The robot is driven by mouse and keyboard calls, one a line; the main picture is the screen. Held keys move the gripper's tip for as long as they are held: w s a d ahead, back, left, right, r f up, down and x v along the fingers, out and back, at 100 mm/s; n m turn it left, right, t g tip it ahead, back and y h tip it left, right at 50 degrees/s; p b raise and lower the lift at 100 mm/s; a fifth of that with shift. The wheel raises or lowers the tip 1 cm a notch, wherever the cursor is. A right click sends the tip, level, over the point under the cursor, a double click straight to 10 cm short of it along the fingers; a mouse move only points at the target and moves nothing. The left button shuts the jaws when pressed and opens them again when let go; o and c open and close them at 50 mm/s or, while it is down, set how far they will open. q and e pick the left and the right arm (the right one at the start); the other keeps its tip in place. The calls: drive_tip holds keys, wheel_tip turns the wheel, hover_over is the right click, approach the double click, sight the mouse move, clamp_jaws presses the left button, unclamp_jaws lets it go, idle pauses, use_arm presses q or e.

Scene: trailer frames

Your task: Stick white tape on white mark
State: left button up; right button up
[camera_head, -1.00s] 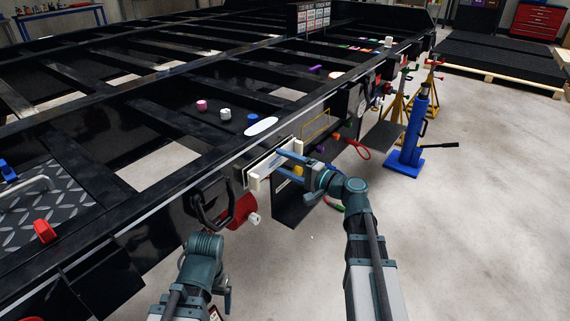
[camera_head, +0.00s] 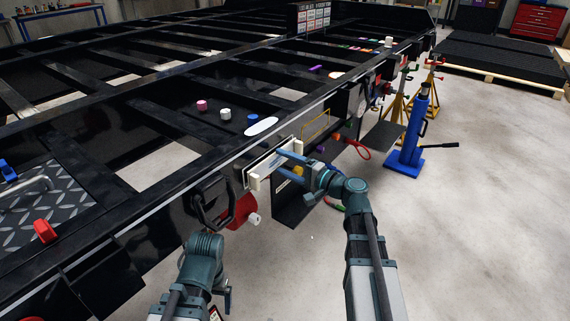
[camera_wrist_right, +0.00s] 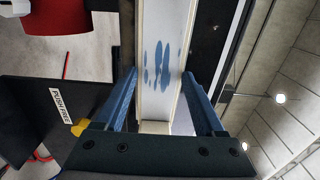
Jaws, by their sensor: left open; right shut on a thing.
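My right gripper (camera_head: 282,163) is shut on a long white strip-like piece (camera_wrist_right: 153,118) at the trailer's side. The wrist view shows its blue fingers on both sides of this piece, which has blue smudge-like patches. In the head view, the piece has pale end blocks (camera_head: 254,182). A flat white oval (camera_head: 261,127) lies on the black frame just above it; I cannot tell whether it is the white mark. A small white roll (camera_head: 225,114) stands on the frame between a pink roll (camera_head: 202,105) and a blue roll (camera_head: 253,117). My left gripper (camera_head: 213,203) is open, its dark jaws hard to separate from the trailer.
A red cylinder (camera_head: 241,209) with a white knob sticks out below the frame between my arms. A black panel (camera_head: 291,208) hangs below my right gripper. A blue jack (camera_head: 409,135) and yellow stands stand at right. The floor at lower right is clear.

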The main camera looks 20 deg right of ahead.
drive_tip(key=shift+w+a, duration=0.3)
drive_tip(key=shift+w, duration=0.15)
idle(0.6)
idle(0.4)
drive_tip(key=o, duration=1.3)
drive_tip(key=v, duration=1.4)
drive_tip(key=shift+w, duration=0.1)
drive_tip(key=x, duration=1.3)
drive_tip(key=shift+w+a, duration=0.3)
drive_tip(key=shift+s, duration=0.1)
